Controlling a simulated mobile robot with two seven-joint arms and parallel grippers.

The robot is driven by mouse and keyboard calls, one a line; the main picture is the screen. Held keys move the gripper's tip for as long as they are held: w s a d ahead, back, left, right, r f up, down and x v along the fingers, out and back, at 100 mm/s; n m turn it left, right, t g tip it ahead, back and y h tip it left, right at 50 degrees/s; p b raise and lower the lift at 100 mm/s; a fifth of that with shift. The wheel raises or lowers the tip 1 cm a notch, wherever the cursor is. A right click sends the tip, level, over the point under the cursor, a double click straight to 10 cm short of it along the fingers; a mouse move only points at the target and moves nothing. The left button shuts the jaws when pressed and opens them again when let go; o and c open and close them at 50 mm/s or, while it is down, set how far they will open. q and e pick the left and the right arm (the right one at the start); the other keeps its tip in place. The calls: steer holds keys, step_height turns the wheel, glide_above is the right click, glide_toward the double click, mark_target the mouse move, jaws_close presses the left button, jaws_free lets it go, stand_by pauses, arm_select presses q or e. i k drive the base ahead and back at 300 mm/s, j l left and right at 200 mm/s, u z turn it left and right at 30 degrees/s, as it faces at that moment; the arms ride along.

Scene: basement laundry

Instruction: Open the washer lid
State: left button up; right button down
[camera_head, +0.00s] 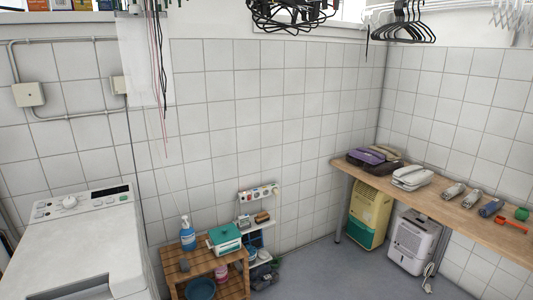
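A white top-loading washer (85,238) stands at the lower left in the head view. Its lid (75,250) lies flat and looks shut. A recessed handle area (85,288) shows at the lid's front edge, cut by the bottom of the picture. A control panel (83,201) with a round knob and a dark display runs along the back of the top. Neither of my grippers is in view.
A wooden shelf (205,268) with a blue soap bottle (188,235) and a teal-lidded box (225,237) stands just right of the washer. A wooden counter (445,205) runs along the right wall. Grey floor (345,275) is clear in the middle. Hangers (405,28) hang above.

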mark_target(98, 254)
steer(key=k+u, duration=0.1)
steer(key=u, duration=1.35)
steer(key=j, duration=0.45)
steer(key=i+j, duration=0.15)
steer(key=j, duration=0.3)
steer(key=z, duration=1.55)
